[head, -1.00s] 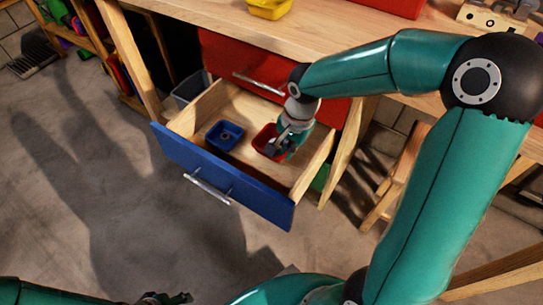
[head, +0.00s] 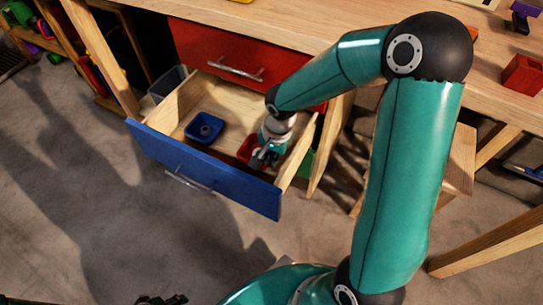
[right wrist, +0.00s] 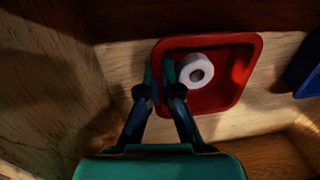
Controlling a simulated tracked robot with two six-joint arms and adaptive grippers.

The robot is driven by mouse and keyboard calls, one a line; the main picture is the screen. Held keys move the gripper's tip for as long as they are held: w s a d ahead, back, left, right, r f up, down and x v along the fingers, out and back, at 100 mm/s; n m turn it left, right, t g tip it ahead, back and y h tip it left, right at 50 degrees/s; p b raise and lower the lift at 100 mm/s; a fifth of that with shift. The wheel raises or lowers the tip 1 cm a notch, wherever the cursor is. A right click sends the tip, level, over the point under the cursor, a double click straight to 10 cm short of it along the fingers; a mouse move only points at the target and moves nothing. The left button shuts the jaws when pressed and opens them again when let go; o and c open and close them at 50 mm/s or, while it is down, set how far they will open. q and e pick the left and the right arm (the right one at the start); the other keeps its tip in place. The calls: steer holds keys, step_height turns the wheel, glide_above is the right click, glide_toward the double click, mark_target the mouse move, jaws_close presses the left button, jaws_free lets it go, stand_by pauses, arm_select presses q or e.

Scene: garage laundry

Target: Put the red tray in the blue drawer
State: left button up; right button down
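The blue-fronted drawer (head: 200,168) is pulled out, with its wooden inside showing. The red tray (head: 247,150) is inside it, toward the right side, partly hidden by my right gripper (head: 262,160). In the right wrist view the red tray (right wrist: 222,100) holds a white ring-shaped roll (right wrist: 195,70). The fingers of my right gripper (right wrist: 159,80) straddle the tray's left wall, close together, and look shut on it. Whether the tray rests fully on the drawer floor is hard to tell. My left gripper (head: 162,300) shows only partly at the bottom edge.
A blue tray (head: 204,127) with a small round thing in it lies in the drawer, left of the red tray. A shut red drawer (head: 215,52) is above, under the wooden worktop (head: 300,25). A grey bin (head: 167,82) stands behind the drawer's left side.

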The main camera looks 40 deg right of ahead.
steer(key=c, duration=1.8)
jaws_free()
steer(key=shift+f, duration=0.15)
steer(key=shift+c, duration=0.2)
steer(key=o, duration=0.5)
steer(key=shift+r, duration=0.35)
steer(key=r+p, duration=0.1)
steer(key=r, duration=0.3)
steer(key=s+r+p, duration=0.1)
steer(key=r, duration=0.2)
steer(key=r+p, duration=0.1)
steer(key=r, duration=0.3)
steer(key=shift+s+d+r, duration=0.15)
steer(key=shift+d+r, duration=0.15)
